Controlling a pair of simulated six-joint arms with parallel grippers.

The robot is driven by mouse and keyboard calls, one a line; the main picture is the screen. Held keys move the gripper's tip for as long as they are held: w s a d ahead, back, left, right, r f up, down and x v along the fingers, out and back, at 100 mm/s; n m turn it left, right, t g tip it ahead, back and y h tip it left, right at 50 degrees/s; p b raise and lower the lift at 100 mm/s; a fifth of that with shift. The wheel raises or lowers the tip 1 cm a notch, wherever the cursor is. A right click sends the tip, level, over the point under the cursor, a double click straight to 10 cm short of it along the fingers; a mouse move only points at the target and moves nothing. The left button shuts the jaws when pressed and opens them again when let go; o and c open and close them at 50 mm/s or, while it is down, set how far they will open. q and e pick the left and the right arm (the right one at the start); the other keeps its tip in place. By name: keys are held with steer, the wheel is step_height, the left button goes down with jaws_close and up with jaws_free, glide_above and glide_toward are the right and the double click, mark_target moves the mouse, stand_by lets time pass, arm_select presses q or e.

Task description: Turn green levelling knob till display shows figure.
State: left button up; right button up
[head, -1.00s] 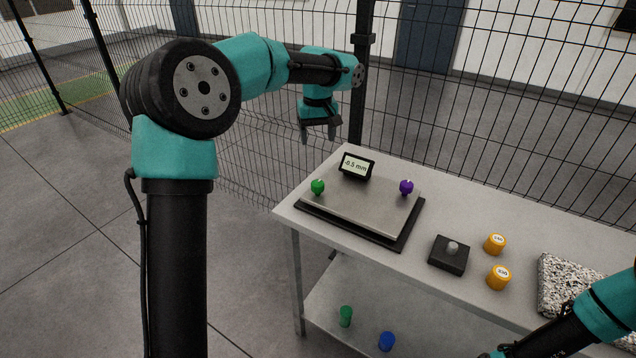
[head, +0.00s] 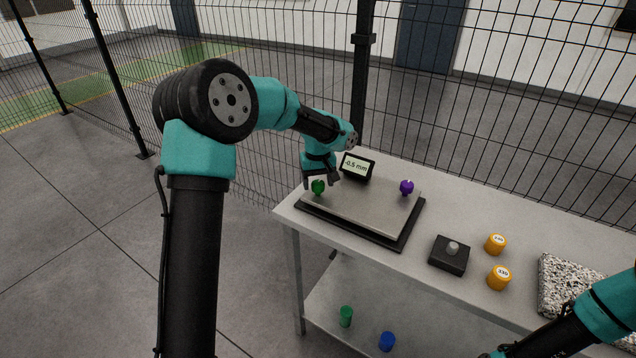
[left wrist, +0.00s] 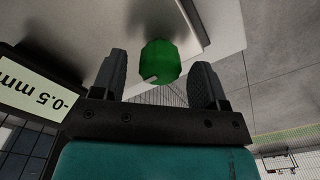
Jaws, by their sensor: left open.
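The green levelling knob (head: 318,187) stands at the left corner of the grey levelling plate (head: 368,217). In the left wrist view the green knob (left wrist: 160,62) shows just beyond and between my fingertips. My left gripper (head: 321,184) is open close behind the knob, its fingers (left wrist: 157,72) apart to either side with visible gaps. The display (head: 357,167) at the plate's back edge reads -0.5 mm; it also shows, upside down, in the left wrist view (left wrist: 32,92). My right gripper is out of view; only part of my right arm shows at lower right.
A purple knob (head: 406,187) stands at the plate's right corner. A black box with a grey knob (head: 449,254), two orange weights (head: 495,244) and a speckled slab (head: 566,286) are farther right on the table. A wire fence stands behind.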

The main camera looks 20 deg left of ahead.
arm_select(q)
steer(key=shift+f, duration=0.35)
steer(key=shift+c, duration=0.4)
steer(key=c, duration=0.8)
steer(key=shift+c, duration=0.2)
